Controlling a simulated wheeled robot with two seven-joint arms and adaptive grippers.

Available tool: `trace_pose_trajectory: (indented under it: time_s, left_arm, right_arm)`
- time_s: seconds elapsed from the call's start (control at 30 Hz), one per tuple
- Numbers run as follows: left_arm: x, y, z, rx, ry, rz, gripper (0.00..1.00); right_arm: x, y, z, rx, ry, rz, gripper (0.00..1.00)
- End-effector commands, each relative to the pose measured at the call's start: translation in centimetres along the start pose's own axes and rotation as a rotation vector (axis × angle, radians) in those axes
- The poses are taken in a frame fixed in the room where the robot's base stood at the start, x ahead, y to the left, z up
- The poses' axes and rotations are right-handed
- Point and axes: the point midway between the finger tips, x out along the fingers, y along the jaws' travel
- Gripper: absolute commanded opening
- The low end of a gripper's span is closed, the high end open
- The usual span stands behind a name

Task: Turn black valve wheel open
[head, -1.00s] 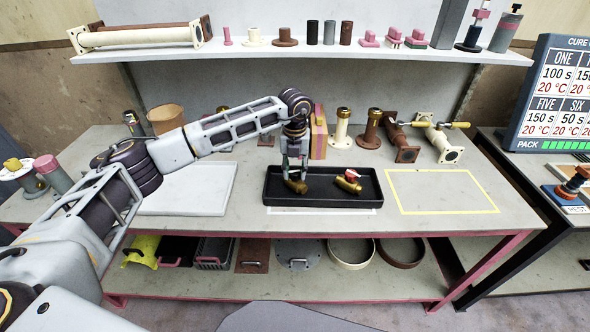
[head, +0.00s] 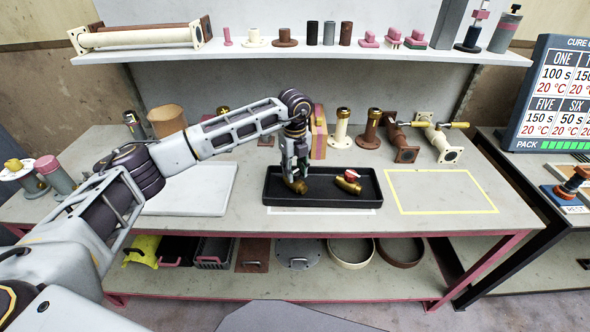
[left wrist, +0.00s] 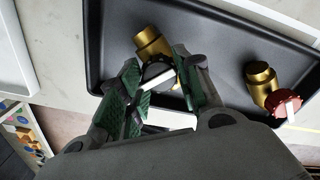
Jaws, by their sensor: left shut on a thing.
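My left gripper (head: 293,174) reaches down into the black tray (head: 325,199); its fingers also show in the left wrist view (left wrist: 158,82). They are closed around the black valve wheel (left wrist: 157,70), which has a white bar across it. The wheel sits on a brass valve (left wrist: 150,42) lying in the tray. In the head view this brass valve (head: 300,187) shows just below the fingers, and they hide the black wheel there. A second brass valve (head: 347,184) with a red wheel (head: 351,175) lies to the right, apart from the gripper. My right gripper is not in view.
A pale flat board (head: 190,190) lies left of the tray. A yellow-outlined area (head: 440,191) on the bench to the right is empty. Flanged pipes (head: 341,130) stand behind the tray. A shelf (head: 300,52) with small parts runs above.

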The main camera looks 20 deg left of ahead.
Motion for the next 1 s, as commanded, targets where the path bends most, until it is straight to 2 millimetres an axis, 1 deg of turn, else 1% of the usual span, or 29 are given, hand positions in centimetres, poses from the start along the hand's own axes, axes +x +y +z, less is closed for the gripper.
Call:
trace_pose_trajectory:
  time_s: [0.17,0.4,0.43,0.57,0.6,0.8,0.9,1.0]
  left_arm:
    - [0.0,0.0,0.0,-0.008,0.000,0.000,0.10]
    - [0.0,0.0,0.0,-0.007,0.000,0.000,0.10]
    - [0.0,0.0,0.0,-0.007,0.000,0.000,0.38]
    - [0.0,0.0,0.0,-0.007,0.000,0.000,0.55]
    - [0.0,0.0,0.0,-0.007,0.000,0.000,0.56]
    - [0.0,0.0,0.0,-0.006,0.000,0.000,0.56]
    - [0.0,0.0,0.0,-0.006,0.000,0.000,0.56]
    - [-0.3,0.0,0.0,-0.006,0.000,0.000,0.56]
  right_arm:
    - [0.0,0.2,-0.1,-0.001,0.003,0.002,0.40]
    - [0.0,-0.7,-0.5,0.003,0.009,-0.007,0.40]
    - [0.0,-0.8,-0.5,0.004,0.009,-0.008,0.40]
    - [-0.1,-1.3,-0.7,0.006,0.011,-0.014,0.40]
    - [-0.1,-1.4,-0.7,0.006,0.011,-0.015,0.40]
    - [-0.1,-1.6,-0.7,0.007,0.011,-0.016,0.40]
    - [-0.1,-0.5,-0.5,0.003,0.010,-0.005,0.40]
    - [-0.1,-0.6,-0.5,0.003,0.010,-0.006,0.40]
